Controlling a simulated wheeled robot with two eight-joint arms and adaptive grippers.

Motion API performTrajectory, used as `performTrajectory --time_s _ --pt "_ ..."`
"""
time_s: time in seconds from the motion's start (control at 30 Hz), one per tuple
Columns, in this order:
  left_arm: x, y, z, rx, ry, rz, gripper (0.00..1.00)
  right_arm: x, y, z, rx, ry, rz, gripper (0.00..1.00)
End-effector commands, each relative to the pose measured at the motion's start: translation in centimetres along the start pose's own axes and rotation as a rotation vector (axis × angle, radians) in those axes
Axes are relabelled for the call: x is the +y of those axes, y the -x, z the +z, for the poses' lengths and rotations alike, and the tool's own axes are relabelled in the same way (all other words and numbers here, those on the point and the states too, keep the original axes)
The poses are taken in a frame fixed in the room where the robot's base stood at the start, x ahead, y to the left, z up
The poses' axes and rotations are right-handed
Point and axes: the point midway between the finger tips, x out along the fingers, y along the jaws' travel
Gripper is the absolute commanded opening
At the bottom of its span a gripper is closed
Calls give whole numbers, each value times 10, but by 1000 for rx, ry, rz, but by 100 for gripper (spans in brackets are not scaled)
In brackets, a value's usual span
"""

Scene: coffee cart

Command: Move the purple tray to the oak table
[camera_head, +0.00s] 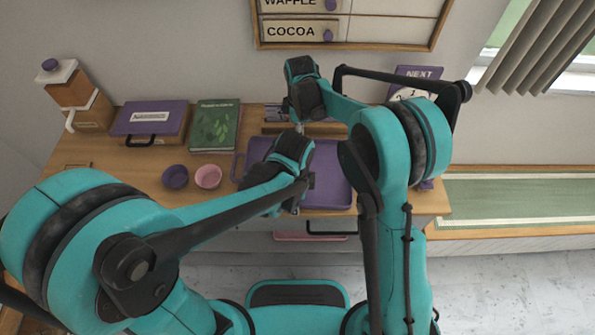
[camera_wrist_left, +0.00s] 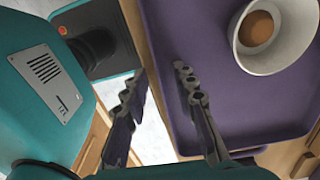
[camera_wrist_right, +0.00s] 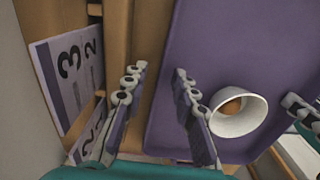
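The purple tray (camera_head: 335,188) lies on a wooden counter (camera_head: 425,203), partly hidden by my arms in the head view. A white cup with brown contents stands on the tray in the left wrist view (camera_wrist_left: 283,62) and the right wrist view (camera_wrist_right: 246,118). My left gripper (camera_head: 297,205) is at the tray's near side; its open fingers (camera_wrist_left: 161,72) have the tray edge between or just beside them. My right gripper (camera_head: 299,127) is at the far side; its open fingers (camera_wrist_right: 160,71) straddle the tray's edge line. Contact is unclear. I cannot tell which surface is the oak table.
A purple bowl (camera_head: 175,177), pink bowl (camera_head: 208,177), green book (camera_head: 215,127) and purple-lidded box (camera_head: 150,118) stand left of the tray. Number cards (camera_wrist_right: 70,70) stand near my right gripper. A lower wooden surface with a green runner (camera_head: 515,199) is clear at right.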

Motion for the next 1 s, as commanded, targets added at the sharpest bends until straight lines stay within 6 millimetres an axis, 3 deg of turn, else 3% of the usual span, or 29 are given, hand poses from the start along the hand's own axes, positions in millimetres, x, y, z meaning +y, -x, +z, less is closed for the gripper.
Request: performTrajectory --time_s 0.07,0.17,0.2,0.67,1.0 --pt "0 0 0 0 0 0 28 0 0 0 0 0 0 28" --pt "0 0 0 0 0 0 4 0 0 0 0 0 0 4" --pt "0 0 0 0 0 0 0 0 0 0 0 0 0 0" --pt "0 2 0 0 0 0 0 0 2 0 0 0 0 0" --pt "0 31 0 0 0 0 0 0 31 0 0 0 0 0"
